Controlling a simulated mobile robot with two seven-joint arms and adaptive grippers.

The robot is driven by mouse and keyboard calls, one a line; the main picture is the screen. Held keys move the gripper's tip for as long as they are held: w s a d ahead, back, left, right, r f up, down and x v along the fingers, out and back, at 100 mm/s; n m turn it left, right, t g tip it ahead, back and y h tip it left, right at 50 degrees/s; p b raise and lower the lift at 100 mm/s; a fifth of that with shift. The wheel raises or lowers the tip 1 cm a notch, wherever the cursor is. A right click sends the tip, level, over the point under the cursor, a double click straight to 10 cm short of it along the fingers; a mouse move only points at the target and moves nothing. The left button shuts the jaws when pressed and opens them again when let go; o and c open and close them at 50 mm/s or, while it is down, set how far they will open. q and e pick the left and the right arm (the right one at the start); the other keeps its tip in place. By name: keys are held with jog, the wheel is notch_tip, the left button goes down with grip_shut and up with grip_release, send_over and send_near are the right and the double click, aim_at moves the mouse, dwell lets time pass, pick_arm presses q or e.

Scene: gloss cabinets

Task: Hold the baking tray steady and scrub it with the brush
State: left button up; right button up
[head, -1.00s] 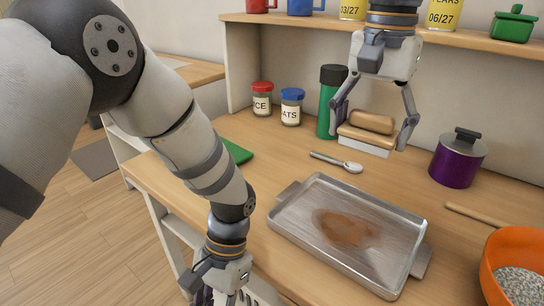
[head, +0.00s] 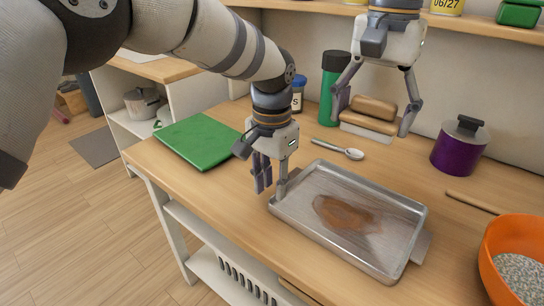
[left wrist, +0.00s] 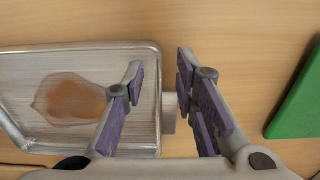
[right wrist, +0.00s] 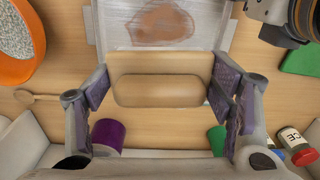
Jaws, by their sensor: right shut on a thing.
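The metal baking tray (head: 395,262) lies on the counter with a brown stain (head: 342,213) in its middle; both also show in the left wrist view, the tray (left wrist: 75,62) at left. My left gripper (head: 271,188) is open at the tray's left end, pointing down. In the left wrist view its fingers (left wrist: 160,75) stand on either side of the tray's end handle (left wrist: 168,112), with gaps visible. My right gripper (head: 372,125) is shut on the wooden brush (head: 374,108), pale bristles down, above the counter behind the tray. The right wrist view shows the brush (right wrist: 160,75) between its fingers.
A spoon (head: 340,150) lies behind the tray. A purple pot (head: 459,147), a wooden-handled utensil (head: 473,202) and an orange bowl (head: 505,240) stand or lie to the right. A green board (head: 198,141) lies left, a green bottle (head: 333,85) at the back. A shelf (head: 470,28) runs above.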

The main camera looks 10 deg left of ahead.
pick_arm(q)
jog(key=shift+f, duration=1.5)
jog(key=shift+c, duration=0.3)
grip_shut()
pick_arm(e)
jog(key=m, duration=0.1)
send_over(347, 213)
notch_tip(347, 213, down, 16)
jog(key=shift+r, duration=0.2)
